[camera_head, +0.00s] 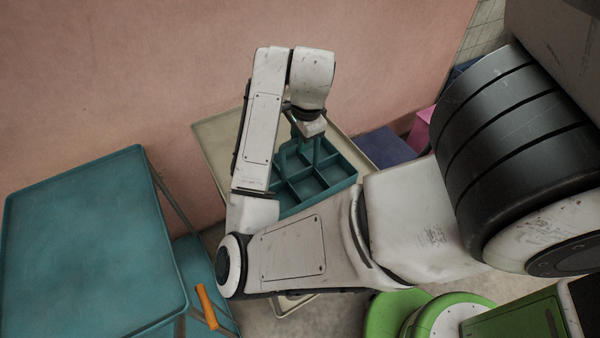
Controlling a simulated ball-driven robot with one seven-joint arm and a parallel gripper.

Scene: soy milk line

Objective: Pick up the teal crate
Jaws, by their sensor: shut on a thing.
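The teal crate (330,177) is an open box split into several compartments, with a tall upright handle part near its middle. It is at the centre of the head view, over a beige table top. My gripper (308,136) is above the crate and shut on its teal handle. The fingertips are small and partly hidden by my wrist. My arm covers the crate's near left part. I cannot tell whether the crate rests on the beige top or hangs just above it.
The beige table (213,140) stands against a pink wall. A teal table (85,250) with an orange handle (207,307) is at the left. A dark blue box (385,146) and a pink thing (420,130) are to the right. Green round things (385,315) are at the bottom.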

